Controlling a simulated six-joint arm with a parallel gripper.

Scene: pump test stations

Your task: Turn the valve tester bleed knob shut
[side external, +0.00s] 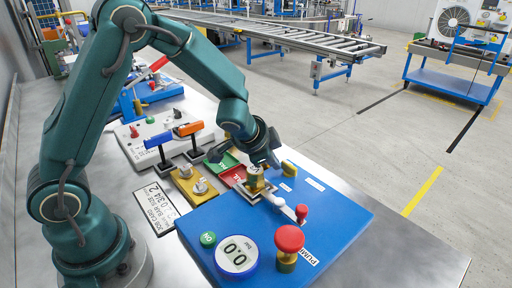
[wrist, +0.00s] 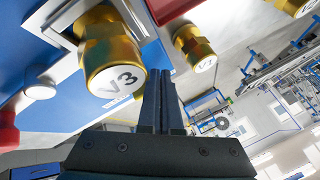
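My gripper (side external: 262,160) points down over the blue pump station (side external: 345,222) in the side external view. It is at a brass valve (side external: 256,182) on a square metal plate. In the wrist view my gripper's fingers (wrist: 160,75) lie together, with nothing seen between them. A large brass knob marked V3 (wrist: 115,68) is just left of the fingers. A smaller brass knob (wrist: 194,48) is beyond them to the right. I cannot tell which knob is the valve tester bleed knob, as no such label is readable, or whether the fingers touch V3.
The blue station carries a round gauge reading 0.0 (side external: 237,255), a green ON button (side external: 208,239), and a red mushroom knob (side external: 289,239). Blue (side external: 158,140) and orange (side external: 188,128) handles stand behind. A brass block with silver knobs (side external: 194,184) is left of the gripper.

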